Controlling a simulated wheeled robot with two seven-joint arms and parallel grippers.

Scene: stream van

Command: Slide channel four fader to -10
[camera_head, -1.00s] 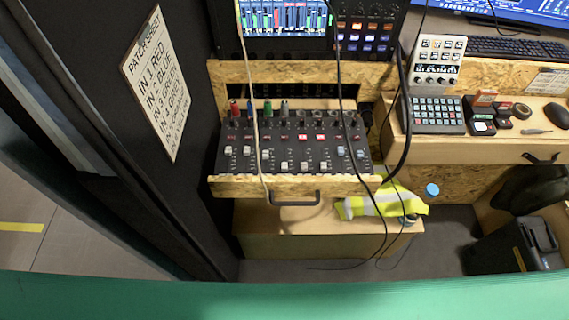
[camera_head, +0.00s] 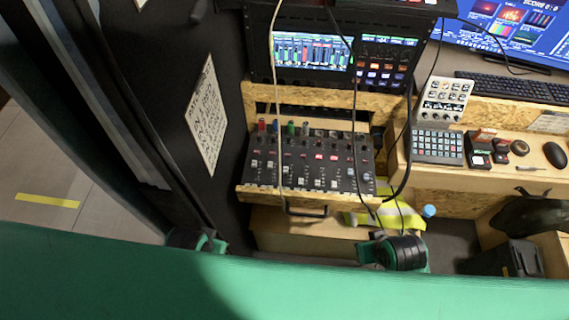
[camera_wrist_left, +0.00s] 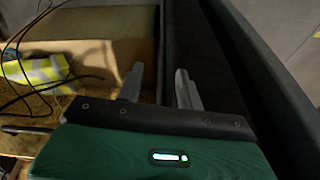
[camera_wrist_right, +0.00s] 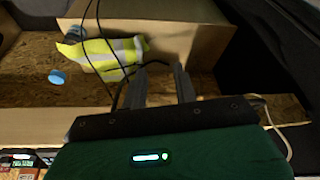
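The black mixer (camera_head: 311,163) sits in a pulled-out wooden drawer in the head view. Its faders (camera_head: 319,184) are short caps in a row along the lower part; their numbers and scale marks are too small to read. A pale cable and a dark cable hang in front of it. My left gripper shows in the left wrist view (camera_wrist_left: 158,88), open and empty, its two fingers apart. My right gripper shows in the right wrist view (camera_wrist_right: 160,88), also open and empty. In the head view both arms are low, below the drawer; the fingers do not show there.
A black side wall with a paper sign (camera_head: 207,117) stands left of the drawer. A drawer handle (camera_head: 305,211) juts from the front. A hi-vis vest (camera_wrist_right: 105,55) lies on the wooden box below. A desk with a button pad (camera_head: 437,146) and keyboard (camera_head: 512,87) is at right.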

